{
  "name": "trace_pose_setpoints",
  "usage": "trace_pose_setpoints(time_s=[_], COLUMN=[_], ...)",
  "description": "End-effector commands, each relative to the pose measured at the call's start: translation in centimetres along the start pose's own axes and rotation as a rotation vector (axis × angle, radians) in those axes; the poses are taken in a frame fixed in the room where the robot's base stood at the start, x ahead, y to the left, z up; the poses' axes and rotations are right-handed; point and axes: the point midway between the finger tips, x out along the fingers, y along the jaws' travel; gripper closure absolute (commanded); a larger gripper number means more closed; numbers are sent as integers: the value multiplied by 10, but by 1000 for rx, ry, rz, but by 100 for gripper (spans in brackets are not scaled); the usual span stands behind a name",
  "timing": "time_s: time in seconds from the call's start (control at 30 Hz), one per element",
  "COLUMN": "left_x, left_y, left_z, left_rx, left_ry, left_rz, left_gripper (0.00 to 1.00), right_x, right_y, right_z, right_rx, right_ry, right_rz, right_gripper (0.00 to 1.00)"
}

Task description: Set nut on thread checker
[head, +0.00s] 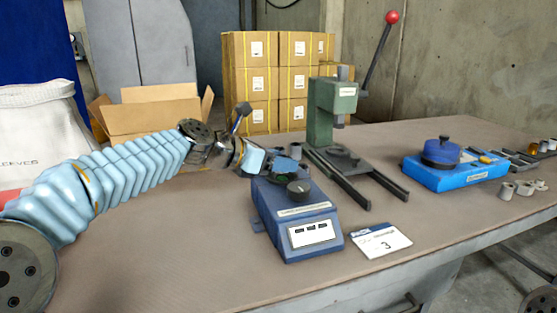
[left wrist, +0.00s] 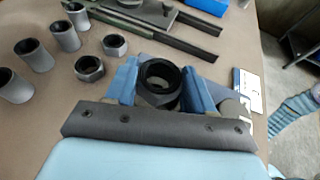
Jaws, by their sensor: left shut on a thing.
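The thread checker (head: 296,218) is a blue box with a dark knob and a white front panel, standing on the table in the middle of the head view. My left gripper (head: 268,160) is over its rear end. In the left wrist view my left gripper (left wrist: 161,92) is shut on a dark nut (left wrist: 160,74), with one blue finger on each side. The nut's hole faces the camera. Part of the checker and its knob (left wrist: 234,110) show behind the right finger. I cannot tell whether the nut touches the checker.
Two loose nuts (left wrist: 89,68) and several grey sleeves (left wrist: 33,54) stand left of the gripper in the wrist view. A green lever press (head: 332,112) stands behind the checker. A white card (head: 382,240) lies right of it. A blue drum device (head: 445,165) is farther right.

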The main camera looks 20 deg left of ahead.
Motion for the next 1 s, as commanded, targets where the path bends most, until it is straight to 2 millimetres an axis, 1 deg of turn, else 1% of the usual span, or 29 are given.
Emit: trace_pose_setpoints(time_s=[0.9,0.93,0.97,1.0], left_x=[6,6,6,6], left_y=[0,0,0,0], left_z=[-15,-14,-14,-14], left_rx=[0,0,0,0], left_ry=[-2,-2,-2,-2], left_rz=[1,1,1,1], left_gripper=[85,42,38,36], right_x=[12,11,11,11], right_y=[4,4,4,4], right_z=[0,0,0,0], right_rx=[0,0,0,0], right_ry=[0,0,0,0], right_rz=[0,0,0,0], right_gripper=[57,57,57,57])
